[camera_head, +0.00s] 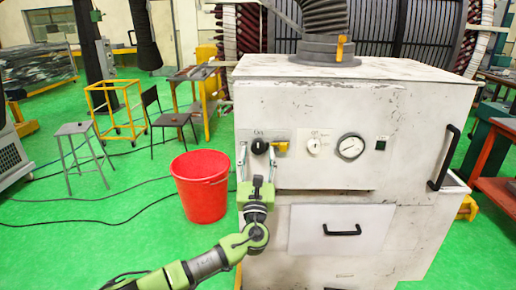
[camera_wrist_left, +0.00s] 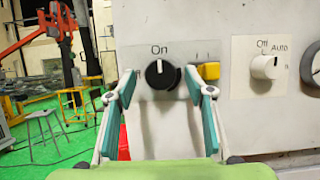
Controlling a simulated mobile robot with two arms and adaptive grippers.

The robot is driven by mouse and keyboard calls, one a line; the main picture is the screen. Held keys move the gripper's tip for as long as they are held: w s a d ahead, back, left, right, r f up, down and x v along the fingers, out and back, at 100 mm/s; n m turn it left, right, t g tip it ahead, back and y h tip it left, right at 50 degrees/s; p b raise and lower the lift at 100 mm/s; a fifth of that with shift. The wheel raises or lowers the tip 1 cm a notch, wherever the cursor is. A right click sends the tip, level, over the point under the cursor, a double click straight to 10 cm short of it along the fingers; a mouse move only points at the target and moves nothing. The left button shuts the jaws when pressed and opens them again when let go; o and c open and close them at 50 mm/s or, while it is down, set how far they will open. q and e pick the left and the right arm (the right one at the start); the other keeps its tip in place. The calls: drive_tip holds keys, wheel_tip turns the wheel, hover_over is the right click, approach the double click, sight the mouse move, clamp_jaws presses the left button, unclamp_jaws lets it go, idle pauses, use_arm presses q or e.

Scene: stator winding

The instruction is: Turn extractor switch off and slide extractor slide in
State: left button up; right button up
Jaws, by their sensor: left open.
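The black rotary switch (camera_head: 259,147) is on the left of the white extractor cabinet's front. In the left wrist view, the switch (camera_wrist_left: 162,74) has "On" above it and its white mark points up. My left gripper (camera_head: 257,160) is open in front of it. In the wrist view its fingers (camera_wrist_left: 160,74) appear on either side of the knob; I cannot tell whether they touch it. A yellow tab (camera_head: 341,47) stands on the grey duct collar on top, possibly the slide. My right gripper is not in view.
A white knob (camera_head: 313,145) marked "Off" and "Auto" and a round gauge (camera_head: 350,147) sit right of the switch. A yellow piece (camera_wrist_left: 209,71) is close to the right finger. A red bucket (camera_head: 201,186) stands left of the cabinet.

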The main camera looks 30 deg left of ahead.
use_arm(q)
drive_tip(key=shift+x, duration=0.8)
drive_tip(key=c, duration=1.1)
drive_tip(key=shift+f, duration=0.1)
